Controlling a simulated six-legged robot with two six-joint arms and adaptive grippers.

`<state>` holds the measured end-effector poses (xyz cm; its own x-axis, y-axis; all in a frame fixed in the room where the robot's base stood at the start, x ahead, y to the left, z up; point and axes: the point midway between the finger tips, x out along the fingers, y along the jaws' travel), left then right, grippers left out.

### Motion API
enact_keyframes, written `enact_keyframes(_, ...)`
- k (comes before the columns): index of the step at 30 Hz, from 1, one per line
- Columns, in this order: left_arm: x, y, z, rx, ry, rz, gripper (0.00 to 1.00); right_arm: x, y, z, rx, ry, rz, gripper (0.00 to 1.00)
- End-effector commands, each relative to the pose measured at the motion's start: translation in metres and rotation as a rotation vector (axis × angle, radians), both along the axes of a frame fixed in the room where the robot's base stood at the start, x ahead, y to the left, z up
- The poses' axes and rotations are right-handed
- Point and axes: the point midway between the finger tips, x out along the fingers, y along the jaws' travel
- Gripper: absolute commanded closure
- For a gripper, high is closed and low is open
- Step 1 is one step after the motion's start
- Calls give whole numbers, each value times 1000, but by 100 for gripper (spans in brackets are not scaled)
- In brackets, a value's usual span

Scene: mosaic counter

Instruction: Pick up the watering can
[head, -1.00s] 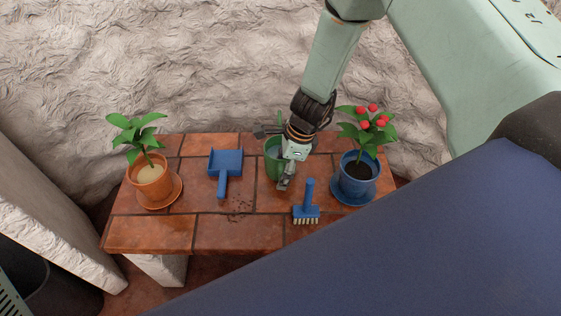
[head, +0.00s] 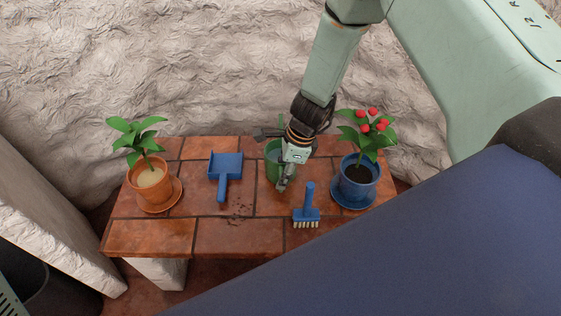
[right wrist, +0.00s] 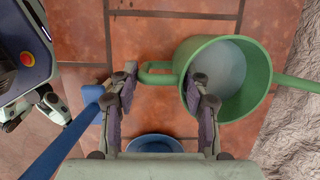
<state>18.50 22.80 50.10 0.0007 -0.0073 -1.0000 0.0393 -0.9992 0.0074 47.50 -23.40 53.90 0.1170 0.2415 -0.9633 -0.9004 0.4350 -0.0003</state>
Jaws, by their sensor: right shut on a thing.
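The green watering can (head: 272,158) stands on the tiled counter top, partly hidden behind my right gripper (head: 283,184). In the right wrist view its round body (right wrist: 258,75) stands at right, with pale water or a pale bottom inside. Its handle loop points left and its spout points right, toward the wall. My right gripper (right wrist: 163,76) is shut on the can, with one finger at the handle's outer end and the other at the can's near wall. The can looks upright; I cannot tell any lift.
A blue brush (head: 307,208) lies close in front of the gripper. A blue pot (head: 356,187) with a red-flowered plant stands to the right. A blue dustpan (head: 225,166) and an orange pot (head: 150,187) are to the left. The rough wall (head: 200,70) is behind.

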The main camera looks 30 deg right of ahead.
Motion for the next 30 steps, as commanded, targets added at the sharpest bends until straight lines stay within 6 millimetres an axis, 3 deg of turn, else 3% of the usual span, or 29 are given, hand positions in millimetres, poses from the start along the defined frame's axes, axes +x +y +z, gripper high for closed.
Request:
enact_keyframes(17, 0, 0, 4, 0, 0, 0, 60, 1, 0, 6, -2, -2, -1, 100)
enact_keyframes(30, 0, 0, 49, 0, 0, 0, 60, 1, 0, 73, 0, -3, 0, 100)
